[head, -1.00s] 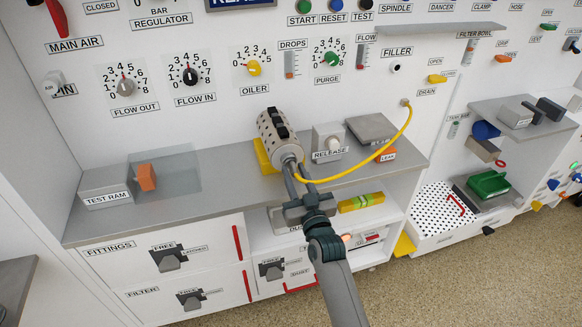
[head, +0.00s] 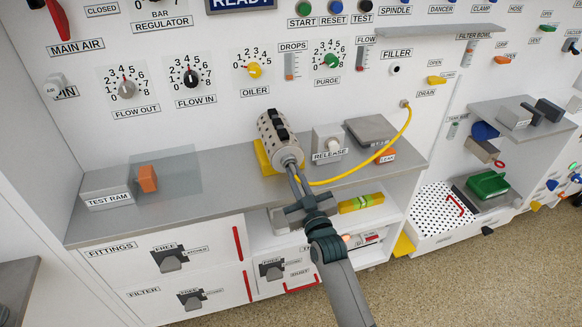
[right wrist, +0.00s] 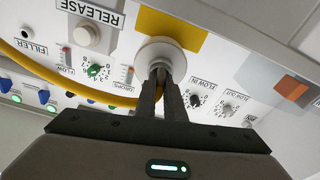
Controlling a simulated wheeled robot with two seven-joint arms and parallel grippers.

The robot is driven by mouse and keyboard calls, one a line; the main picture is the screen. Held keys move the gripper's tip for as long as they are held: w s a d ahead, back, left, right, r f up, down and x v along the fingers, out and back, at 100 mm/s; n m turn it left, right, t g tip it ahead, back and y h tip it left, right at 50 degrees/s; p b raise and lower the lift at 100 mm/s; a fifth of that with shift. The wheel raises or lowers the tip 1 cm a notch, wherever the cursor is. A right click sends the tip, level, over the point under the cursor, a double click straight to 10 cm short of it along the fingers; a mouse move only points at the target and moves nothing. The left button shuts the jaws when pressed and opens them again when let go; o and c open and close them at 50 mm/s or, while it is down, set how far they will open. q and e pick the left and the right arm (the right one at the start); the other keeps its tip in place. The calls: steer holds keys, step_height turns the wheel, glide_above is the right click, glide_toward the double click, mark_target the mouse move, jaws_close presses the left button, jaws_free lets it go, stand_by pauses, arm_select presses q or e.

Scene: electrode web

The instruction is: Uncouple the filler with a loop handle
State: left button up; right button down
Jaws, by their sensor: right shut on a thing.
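A yellow hose (head: 352,172) runs from the wall fitting below the FILLER label to this end. My right gripper (head: 294,168) reaches up to the end of the cylinder. The fingers hide the gripped part, and I cannot make out a loop handle. My left gripper is not in view.
The RELEASE button box (head: 329,141) and a grey block (head: 371,129) stand right of the cylinder. A test ram (head: 107,185) with an orange end is on the left of the shelf. A green and yellow level (head: 361,202) lies in the cubby below.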

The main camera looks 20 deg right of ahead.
steer(key=shift+n+y+p, duration=0.3)
steer(key=shift+n+p, duration=0.5)
steer(key=shift+n, duration=1)
steer(key=shift+n+p, duration=0.3)
steer(key=shift+n, duration=0.6)
steer(key=shift+d+n+g+y+p, duration=0.1)
steer(key=shift+n+g+y+p, duration=0.4)
steer(key=shift+n+p, duration=1.45)
steer(key=shift+n+b, duration=0.65)
steer(key=shift+b, duration=0.05)
steer(key=shift+s+r+p, duration=0.1)
steer(key=shift+s+p, duration=0.35)
steer(key=shift+s, duration=0.35)
steer(key=shift+s+p, duration=0.45)
steer(key=shift+s, duration=0.7)
